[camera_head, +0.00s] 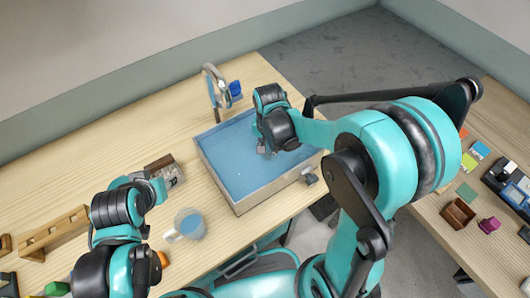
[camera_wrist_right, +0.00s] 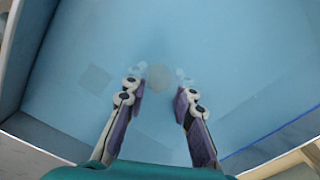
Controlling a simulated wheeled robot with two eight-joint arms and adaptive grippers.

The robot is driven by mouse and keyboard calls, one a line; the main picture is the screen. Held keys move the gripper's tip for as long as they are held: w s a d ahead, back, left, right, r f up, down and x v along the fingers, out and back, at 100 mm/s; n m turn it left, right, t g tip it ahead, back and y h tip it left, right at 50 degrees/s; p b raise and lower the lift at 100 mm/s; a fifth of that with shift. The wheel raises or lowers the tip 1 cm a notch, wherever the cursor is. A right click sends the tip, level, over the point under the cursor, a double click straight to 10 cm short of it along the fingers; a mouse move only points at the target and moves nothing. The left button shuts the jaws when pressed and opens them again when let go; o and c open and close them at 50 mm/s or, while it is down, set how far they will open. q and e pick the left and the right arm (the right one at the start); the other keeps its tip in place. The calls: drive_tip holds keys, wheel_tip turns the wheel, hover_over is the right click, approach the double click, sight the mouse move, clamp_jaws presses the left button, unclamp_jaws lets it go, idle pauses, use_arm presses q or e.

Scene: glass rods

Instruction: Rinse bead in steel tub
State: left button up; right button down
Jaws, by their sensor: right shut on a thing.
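The steel tub (camera_head: 271,195) stands on the wooden table and holds blue water; its inner wall also shows in the right wrist view (camera_wrist_right: 17,55). My right gripper (camera_head: 266,150) reaches down into the tub. In the right wrist view my right gripper (camera_wrist_right: 160,88) has its fingertips apart around a faint, round, pale bead (camera_wrist_right: 160,76). The bead looks blurred against the blue. The bead cannot be made out in the head view. My left gripper (camera_head: 158,186) is over the table left of the tub, near a small brown box; its fingers are too unclear to read.
A tap (camera_head: 212,84) and a blue item (camera_head: 235,90) stand behind the tub. A mug (camera_head: 187,224) sits front left of the tub, and a wooden rack (camera_head: 52,232) farther left. The right table holds a brown tray (camera_head: 458,214) and a magenta block (camera_head: 489,225).

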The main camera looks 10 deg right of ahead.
wheel_tip(320, 180, up, 11)
drive_tip(key=p, duration=0.8)
idle(0.4)
wheel_tip(320, 180, up, 5)
drive_tip(key=p, duration=0.4)
